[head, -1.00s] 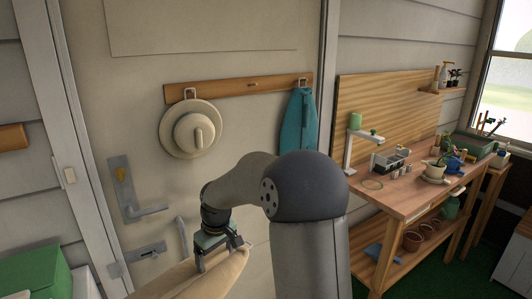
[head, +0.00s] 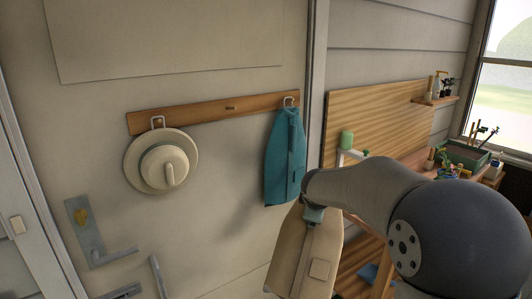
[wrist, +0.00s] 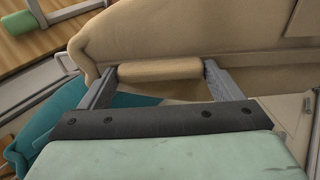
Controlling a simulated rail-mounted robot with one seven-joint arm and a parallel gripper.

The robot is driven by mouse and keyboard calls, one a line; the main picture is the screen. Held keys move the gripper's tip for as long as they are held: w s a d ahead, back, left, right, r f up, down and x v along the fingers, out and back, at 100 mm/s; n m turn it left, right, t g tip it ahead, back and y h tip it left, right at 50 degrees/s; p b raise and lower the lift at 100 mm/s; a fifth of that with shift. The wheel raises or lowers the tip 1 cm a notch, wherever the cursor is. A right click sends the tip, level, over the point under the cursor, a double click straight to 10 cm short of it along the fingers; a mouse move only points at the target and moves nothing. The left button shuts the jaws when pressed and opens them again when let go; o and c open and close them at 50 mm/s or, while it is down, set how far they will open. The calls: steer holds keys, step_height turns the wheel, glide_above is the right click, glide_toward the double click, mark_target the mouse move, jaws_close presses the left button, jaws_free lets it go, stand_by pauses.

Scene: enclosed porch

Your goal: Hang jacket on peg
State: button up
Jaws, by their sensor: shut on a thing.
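The tan jacket (head: 305,258) hangs from my gripper (head: 313,214) in front of the door, below and right of the peg rail (head: 215,112). In the wrist view, my gripper (wrist: 160,74) is shut on a rolled part of the jacket (wrist: 190,32) between its two grey fingers. The rail has a bare middle peg (head: 231,108). A cream hat (head: 162,160) hangs on its left hook (head: 157,121), and a teal cloth item (head: 284,155) on its right hook (head: 289,100).
The teal item also shows beside my gripper in the wrist view (wrist: 62,108). A door handle (head: 110,257) is at lower left. A potting bench (head: 412,160) with tools and pots stands at right, partly behind my arm. The door around the middle peg is clear.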

steer(key=s+a+r+n+t+y+p, duration=0.3)
steer(key=a+r+n+t+y, duration=0.2)
steer(key=a+r+n+y, duration=0.8)
steer(key=w+a+r+m+h, duration=0.1)
steer(key=w+a+m+h, duration=0.2)
steer(key=w+a, duration=0.5)
steer(key=shift+w+b, duration=0.15)
steer(key=shift+b, duration=0.3)
stand_by(0.9)
steer(key=shift+a+r, duration=0.1)
steer(key=shift+h, duration=0.3)
steer(key=o, duration=1.4)
steer(key=shift+o, duration=0.2)
